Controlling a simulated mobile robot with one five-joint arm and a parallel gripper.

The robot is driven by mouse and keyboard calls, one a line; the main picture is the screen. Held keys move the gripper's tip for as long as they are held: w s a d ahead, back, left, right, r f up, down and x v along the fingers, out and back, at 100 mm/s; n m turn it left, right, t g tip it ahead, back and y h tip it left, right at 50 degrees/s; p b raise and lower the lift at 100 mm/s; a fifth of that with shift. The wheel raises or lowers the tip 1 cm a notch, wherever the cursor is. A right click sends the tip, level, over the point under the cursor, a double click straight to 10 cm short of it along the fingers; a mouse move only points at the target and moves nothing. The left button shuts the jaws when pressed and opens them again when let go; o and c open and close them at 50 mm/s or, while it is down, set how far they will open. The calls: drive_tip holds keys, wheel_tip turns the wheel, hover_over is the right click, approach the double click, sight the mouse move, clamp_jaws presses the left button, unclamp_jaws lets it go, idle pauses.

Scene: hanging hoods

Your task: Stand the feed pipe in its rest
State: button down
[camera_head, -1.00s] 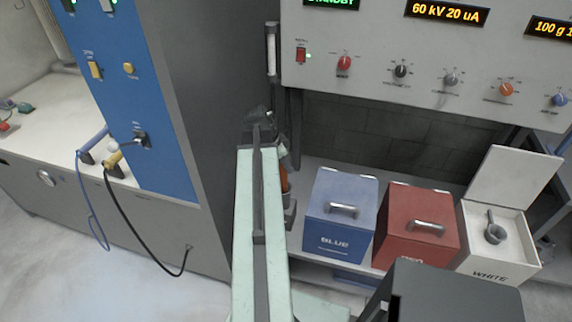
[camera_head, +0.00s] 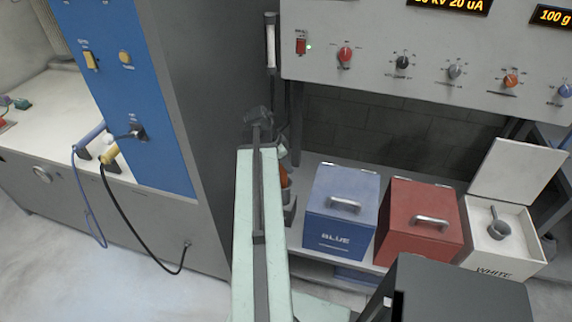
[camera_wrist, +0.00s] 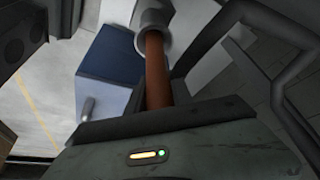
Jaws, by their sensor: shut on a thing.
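The feed pipe seems to be the orange-brown tube (camera_wrist: 155,72) with a wide grey end (camera_wrist: 153,25) in the wrist view. My gripper (camera_wrist: 158,108) is shut on it at the lower middle of that view. The tube runs from the dark jaws up to the grey end. In the head view my own arm hides most of the gripper. A small orange part (camera_head: 285,177) shows just right of the arm, above a grey piece. I cannot make out which thing is the pipe's rest, nor whether the pipe touches it.
A blue lidded box (camera_head: 340,207), a red one (camera_head: 418,222) and an open white box (camera_head: 500,236) with a grey scoop stand on a low shelf. A knobbed control panel (camera_head: 430,50) hangs above. A tall grey cabinet (camera_head: 190,80) rises left of the arm.

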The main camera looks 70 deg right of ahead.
sight(286, 175)
drive_tip(key=shift+f+b, duration=2.8)
drive_tip(key=shift+f, duration=0.2)
drive_tip(key=c, duration=1.1)
unclamp_jaws()
drive_tip(key=shift+o, duration=0.2)
drive_tip(key=shift+r, duration=0.1)
drive_tip(key=p+v, duration=0.7)
drive_tip(key=shift+a+r, duration=0.15)
drive_tip(key=shift+r, duration=0.15)
drive_tip(key=shift+w+r, duration=0.1)
drive_tip(key=shift+w, duration=0.05)
